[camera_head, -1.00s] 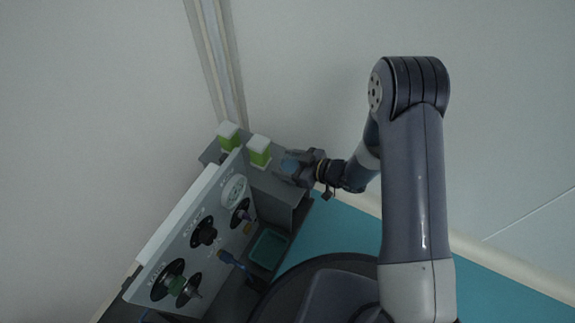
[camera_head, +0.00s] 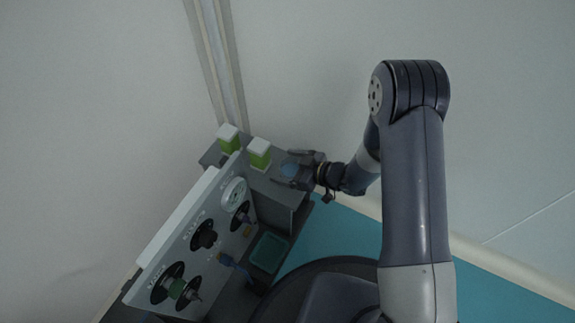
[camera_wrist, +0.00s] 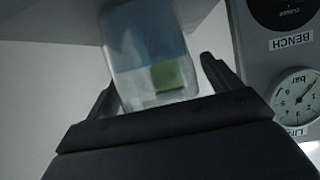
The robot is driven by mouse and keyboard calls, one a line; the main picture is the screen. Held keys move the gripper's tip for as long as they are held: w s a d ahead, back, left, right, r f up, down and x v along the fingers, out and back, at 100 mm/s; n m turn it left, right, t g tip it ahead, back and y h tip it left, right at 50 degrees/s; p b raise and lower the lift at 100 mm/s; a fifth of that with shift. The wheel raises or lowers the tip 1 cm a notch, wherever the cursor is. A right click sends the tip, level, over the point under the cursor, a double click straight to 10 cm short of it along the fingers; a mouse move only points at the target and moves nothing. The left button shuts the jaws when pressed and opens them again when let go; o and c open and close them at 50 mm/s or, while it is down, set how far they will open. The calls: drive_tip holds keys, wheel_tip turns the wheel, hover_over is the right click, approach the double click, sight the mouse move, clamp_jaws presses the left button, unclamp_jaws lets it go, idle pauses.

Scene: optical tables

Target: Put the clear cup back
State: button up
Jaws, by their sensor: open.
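The clear cup (camera_wrist: 135,50) is see-through with a bluish tint. In the wrist view it sits between the two fingers of my gripper (camera_wrist: 160,82), with a gap to the right finger; on the left I cannot tell whether they touch. Its end at the picture's top meets a grey surface. In the head view the cup (camera_head: 289,170) is a small bluish disc between the fingers of my gripper (camera_head: 287,168), over the grey shelf (camera_head: 280,192). My gripper is open around the cup.
Two green-and-white boxes (camera_head: 259,153) (camera_head: 229,138) stand on the shelf left of the cup. A white panel with dark knobs and a round gauge (camera_head: 234,194) stands below left. A teal tray (camera_head: 269,252) lies lower down. The wall is behind.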

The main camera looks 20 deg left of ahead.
drive_tip(key=p+v, duration=0.3)
drive_tip(key=v, duration=0.9)
drive_tip(key=shift+p, duration=0.3)
drive_tip(key=shift+f, duration=0.1)
drive_tip(key=b+x, duration=0.4)
drive_tip(key=x, duration=0.8)
drive_tip(key=shift+a+f+b, duration=0.15)
drive_tip(key=shift+f+b, duration=0.1)
drive_tip(key=shift+b, duration=0.05)
wheel_tip(320, 180, up, 3)
drive_tip(key=shift+r+p, duration=0.1)
drive_tip(key=shift+p, duration=0.9)
drive_tip(key=shift+r, duration=0.55)
